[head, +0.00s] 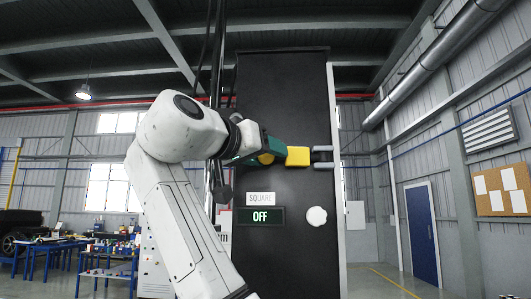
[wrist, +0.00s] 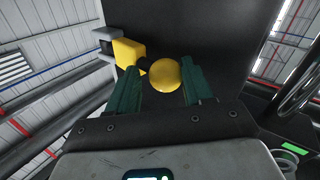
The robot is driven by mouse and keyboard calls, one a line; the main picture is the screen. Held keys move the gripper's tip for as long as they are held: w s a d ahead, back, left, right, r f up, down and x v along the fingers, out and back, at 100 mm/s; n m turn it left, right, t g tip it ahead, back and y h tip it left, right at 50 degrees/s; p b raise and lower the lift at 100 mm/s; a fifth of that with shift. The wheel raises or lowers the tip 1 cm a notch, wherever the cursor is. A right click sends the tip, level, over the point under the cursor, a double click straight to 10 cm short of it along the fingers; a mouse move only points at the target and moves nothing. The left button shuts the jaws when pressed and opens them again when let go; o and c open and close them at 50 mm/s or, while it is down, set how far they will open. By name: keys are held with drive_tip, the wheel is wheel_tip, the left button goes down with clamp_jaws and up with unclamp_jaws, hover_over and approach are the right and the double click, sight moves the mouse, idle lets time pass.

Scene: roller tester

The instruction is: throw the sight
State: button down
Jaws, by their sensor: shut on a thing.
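A yellow block (head: 298,156) with a grey two-pronged end (head: 324,149) stands out from the upper part of a black panel (head: 285,95). The prongs point right. A yellow ball knob (head: 265,158) sits at the block's left side. My gripper (head: 258,153) reaches in from the left, its green fingers shut on the ball knob. In the wrist view the ball knob (wrist: 165,77) lies between the fingers (wrist: 160,74), with the block (wrist: 129,52) beyond at upper left. A dark stem shows between ball and block.
Below on the panel are a plate reading SQUARE (head: 261,199), a display reading OFF (head: 261,216) and a white round knob (head: 317,216). A pale upright edge (head: 335,110) bounds the panel at right. Blue workbenches (head: 45,246) stand at far left.

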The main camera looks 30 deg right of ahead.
drive_tip(key=shift+d, duration=0.3)
drive_tip(key=c, duration=0.7)
unclamp_jaws()
drive_tip(key=shift+s, duration=0.1)
drive_tip(key=shift+d, duration=0.1)
drive_tip(key=b+v, duration=0.1)
drive_tip(key=v, duration=0.4)
drive_tip(key=b+v, duration=0.2)
drive_tip(key=v, duration=0.4)
drive_tip(key=shift+a, duration=0.25)
drive_tip(key=shift+a, duration=0.1)
